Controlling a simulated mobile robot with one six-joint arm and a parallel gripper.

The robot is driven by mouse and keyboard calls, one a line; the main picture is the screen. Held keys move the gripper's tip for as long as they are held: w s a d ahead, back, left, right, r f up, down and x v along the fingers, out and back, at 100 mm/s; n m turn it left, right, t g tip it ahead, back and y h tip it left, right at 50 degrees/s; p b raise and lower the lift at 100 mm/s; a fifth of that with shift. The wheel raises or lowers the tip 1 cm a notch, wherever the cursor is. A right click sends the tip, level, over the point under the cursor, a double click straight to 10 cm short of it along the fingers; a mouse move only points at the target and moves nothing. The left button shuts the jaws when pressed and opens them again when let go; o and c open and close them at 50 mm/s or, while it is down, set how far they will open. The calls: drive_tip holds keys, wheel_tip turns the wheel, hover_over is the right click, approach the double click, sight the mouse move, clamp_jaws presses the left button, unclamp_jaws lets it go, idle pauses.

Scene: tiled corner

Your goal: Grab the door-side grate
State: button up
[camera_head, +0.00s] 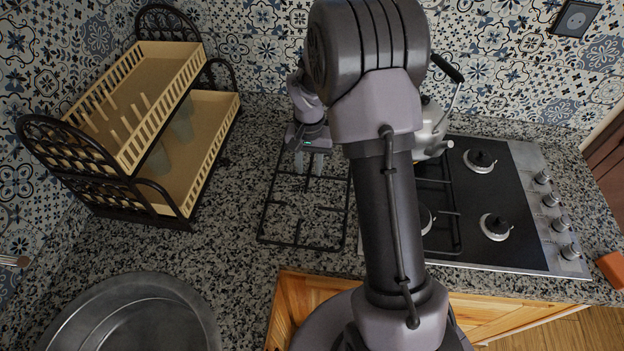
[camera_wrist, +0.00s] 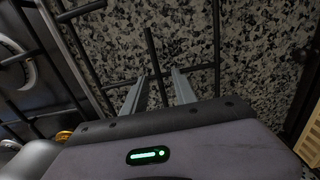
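One black wire grate (camera_head: 264,217) lies on the speckled counter, left of the hob. A second black grate (camera_head: 457,222) sits on the left part of the hob, partly hidden by my arm. I cannot tell which one the task calls door-side. My gripper (camera_head: 307,166) is above the far part of the counter grate, fingers pointing down. In the wrist view, my gripper (camera_wrist: 158,88) has its two fingers apart. A bar of the counter grate (camera_wrist: 154,55) shows between them, with a gap on each side.
The hob (camera_head: 515,235) has bare burners on its right side and knobs along its edge. A kettle (camera_head: 437,118) stands at its back. A wooden dish rack (camera_head: 190,170) stands left, a metal sink (camera_head: 130,285) front left. An orange block (camera_head: 611,268) lies far right.

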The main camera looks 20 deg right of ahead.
drive_tip(key=shift+f, duration=0.15)
clamp_jaws()
idle(1.3)
